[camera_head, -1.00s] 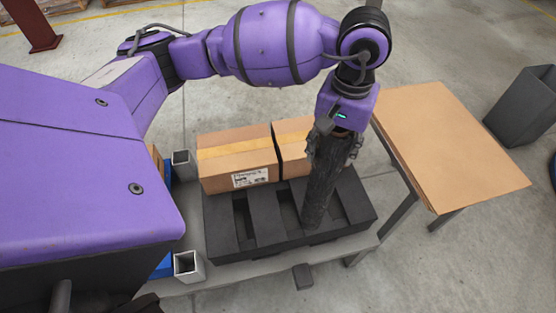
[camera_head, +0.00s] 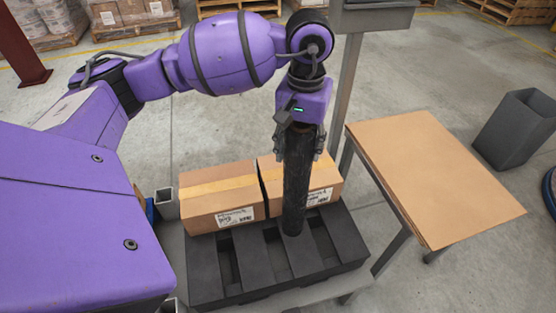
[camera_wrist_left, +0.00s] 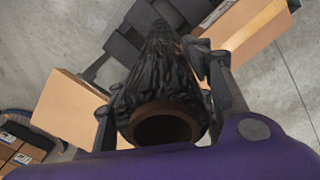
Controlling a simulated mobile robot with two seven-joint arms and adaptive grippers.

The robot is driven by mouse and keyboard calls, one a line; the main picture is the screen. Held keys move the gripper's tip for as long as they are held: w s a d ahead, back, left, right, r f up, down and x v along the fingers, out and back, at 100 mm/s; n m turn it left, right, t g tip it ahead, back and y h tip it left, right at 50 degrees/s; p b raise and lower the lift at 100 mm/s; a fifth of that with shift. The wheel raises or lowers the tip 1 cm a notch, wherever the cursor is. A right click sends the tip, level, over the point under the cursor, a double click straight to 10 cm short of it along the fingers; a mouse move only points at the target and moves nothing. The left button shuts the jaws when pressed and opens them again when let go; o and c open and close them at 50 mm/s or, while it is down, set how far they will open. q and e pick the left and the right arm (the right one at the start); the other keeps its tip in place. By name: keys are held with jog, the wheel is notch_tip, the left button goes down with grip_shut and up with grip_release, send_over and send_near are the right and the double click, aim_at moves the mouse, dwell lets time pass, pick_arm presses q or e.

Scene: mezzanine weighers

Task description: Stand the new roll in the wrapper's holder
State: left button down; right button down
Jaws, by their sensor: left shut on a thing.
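My left gripper (camera_head: 300,150) is shut on the new roll (camera_head: 295,195), a long black wrapped cylinder. The roll hangs nearly upright, in front of two cartons and over a dark pallet. I cannot tell whether its lower end touches the pallet. In the left wrist view the roll (camera_wrist_left: 160,75) shows its brown hollow core end, with a finger of the gripper (camera_wrist_left: 163,105) on each side. I cannot make out the wrapper's holder for certain. My right gripper is not in view.
A dark slatted pallet (camera_head: 205,270) bears the cartons (camera_head: 222,197). A brown-topped table (camera_head: 435,175) stands to the right, near a grey post (camera_head: 347,90) with a box on top. A dark bin (camera_head: 515,128) is farther right. Open floor lies behind.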

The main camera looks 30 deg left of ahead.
aim_at(296, 189)
pick_arm(q)
jog(key=a+f, duration=0.4)
jog(key=f, duration=0.4)
jog(key=shift+w+a+f+p, duration=0.35)
jog(key=shift+a+p, duration=0.05)
jog(key=shift+f, duration=0.2)
jog(key=c, duration=1.1)
grip_release()
jog(key=shift+s, duration=0.1)
jog(key=shift+o, duration=1.3)
